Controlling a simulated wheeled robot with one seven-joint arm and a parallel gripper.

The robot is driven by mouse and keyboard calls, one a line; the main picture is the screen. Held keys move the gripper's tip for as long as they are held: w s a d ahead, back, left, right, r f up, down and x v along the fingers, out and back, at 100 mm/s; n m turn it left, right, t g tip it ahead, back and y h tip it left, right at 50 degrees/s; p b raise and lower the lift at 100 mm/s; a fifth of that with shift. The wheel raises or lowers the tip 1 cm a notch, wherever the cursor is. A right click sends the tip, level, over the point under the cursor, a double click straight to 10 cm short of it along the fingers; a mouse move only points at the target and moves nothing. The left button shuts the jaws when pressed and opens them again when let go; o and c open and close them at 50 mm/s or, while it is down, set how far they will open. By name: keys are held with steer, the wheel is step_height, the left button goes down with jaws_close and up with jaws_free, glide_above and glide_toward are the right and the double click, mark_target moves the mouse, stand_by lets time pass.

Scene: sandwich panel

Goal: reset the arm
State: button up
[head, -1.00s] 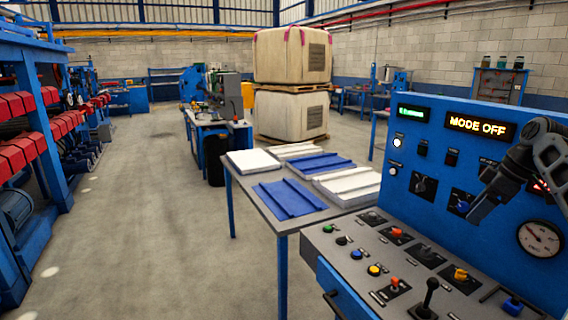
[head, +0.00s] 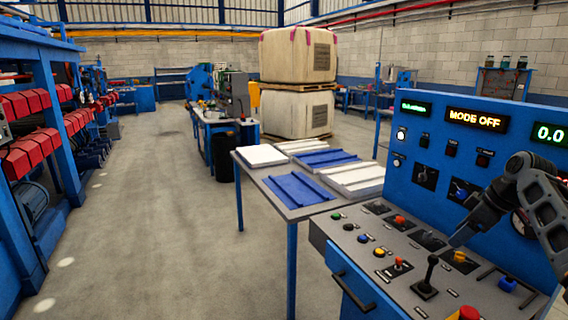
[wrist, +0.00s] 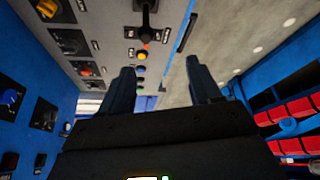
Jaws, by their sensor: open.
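My gripper (head: 462,236) is at the right of the head view, in front of the blue control panel (head: 402,186) and above the sloping grey desk of the console (head: 408,290). In the wrist view my gripper (wrist: 160,82) shows two dark fingers, set apart with nothing between them. My dark arm comes in from the right edge and hides part of the panel, including most of a round gauge. The panel's display (head: 476,121) reads "MODE OFF". A black lever (head: 427,275) stands on the desk, left of and below my gripper; it also shows in the wrist view (wrist: 146,18).
A table (head: 252,178) with blue and white panels stands left of the console. Stacked wrapped bales (head: 297,55) stand behind it. Blue racks with red parts (head: 45,150) line the left side. The grey floor (head: 150,220) between is clear.

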steer(key=s+a+f+m+t+b, duration=0.1)
steer(key=s+a+f+b, duration=0.15)
steer(key=a+f, duration=0.65)
steer(key=s+a+f+m+t+b, duration=0.1)
steer(key=s+a+f+t, duration=0.3)
steer(key=f, duration=0.8)
steer(key=s+a+f+m+h+b, duration=0.2)
steer(key=s+a+f+m+b, duration=0.1)
steer(key=s+a+f, duration=1)
steer(key=s+a+r+m+t+h+b, duration=0.1)
steer(key=s+r+b, duration=0.1)
steer(key=s, duration=0.9)
steer(key=s+a+r+m+t+b, duration=0.1)
steer(key=s+r+m+t, duration=0.1)
steer(key=s, duration=1)
steer(key=s+r+t+b, duration=0.3)
steer(key=s+r, duration=1)
steer(key=r, duration=0.3)
steer(key=shift+s+d, duration=0.15)
